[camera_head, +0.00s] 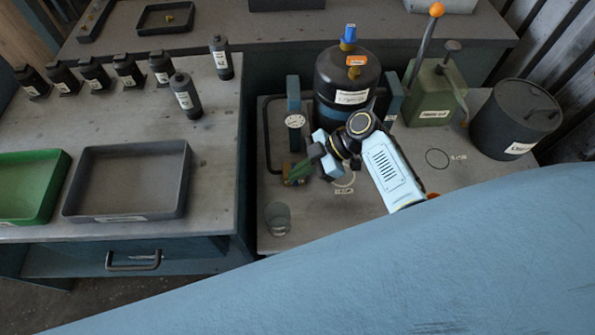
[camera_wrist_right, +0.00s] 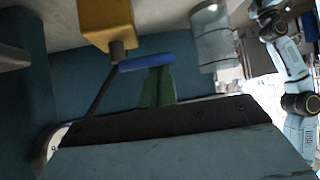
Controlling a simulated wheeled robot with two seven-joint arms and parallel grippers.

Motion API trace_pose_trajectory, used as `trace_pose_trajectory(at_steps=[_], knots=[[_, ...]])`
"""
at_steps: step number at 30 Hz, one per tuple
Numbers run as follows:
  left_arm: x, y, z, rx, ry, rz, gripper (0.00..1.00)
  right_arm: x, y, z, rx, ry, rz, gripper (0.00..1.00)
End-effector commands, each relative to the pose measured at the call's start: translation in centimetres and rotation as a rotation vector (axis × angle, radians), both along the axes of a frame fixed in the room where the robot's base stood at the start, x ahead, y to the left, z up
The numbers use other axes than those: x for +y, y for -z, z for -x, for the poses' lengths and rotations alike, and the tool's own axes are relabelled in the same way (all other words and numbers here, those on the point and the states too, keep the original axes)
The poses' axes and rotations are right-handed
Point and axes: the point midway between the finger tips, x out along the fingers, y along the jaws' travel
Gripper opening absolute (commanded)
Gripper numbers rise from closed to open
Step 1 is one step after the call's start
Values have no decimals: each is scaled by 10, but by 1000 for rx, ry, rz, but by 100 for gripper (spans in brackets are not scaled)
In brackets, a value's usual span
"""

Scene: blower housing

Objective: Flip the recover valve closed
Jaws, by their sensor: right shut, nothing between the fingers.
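A small valve assembly with green and orange parts (camera_head: 297,172) stands on the bench left of my right gripper (camera_head: 312,156). The gripper is shut and empty, its tips close beside the assembly. In the right wrist view a blue lever (camera_wrist_right: 147,63) lies roughly level beside a yellow block (camera_wrist_right: 105,22), with a green part (camera_wrist_right: 158,88) below it. The dark gripper edge (camera_wrist_right: 150,120) crosses in front of the green part. I cannot tell whether they touch, and no label names the recover valve readably. My left gripper is not in view.
A black tank (camera_head: 345,75) with a blue top stands behind the gripper. A gauge (camera_head: 295,121) is to its left. A clear cup (camera_head: 278,218) stands in front. A green hand pump (camera_head: 432,98) and black drum (camera_head: 512,120) stand right. A large blue surface covers the lower right.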

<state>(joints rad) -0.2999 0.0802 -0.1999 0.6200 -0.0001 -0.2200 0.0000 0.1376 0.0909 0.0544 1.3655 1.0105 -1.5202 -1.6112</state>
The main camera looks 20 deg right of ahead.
Motion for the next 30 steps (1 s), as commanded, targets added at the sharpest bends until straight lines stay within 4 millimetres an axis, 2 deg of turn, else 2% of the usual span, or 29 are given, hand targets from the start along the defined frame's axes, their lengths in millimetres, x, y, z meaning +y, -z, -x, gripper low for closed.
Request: trace_pose_trajectory(at_steps=[6,30], knots=[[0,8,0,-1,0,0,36,-5,2,-1,1,-81,4,0],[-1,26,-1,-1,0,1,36,-23,1,-5,1,-77,4,0]])
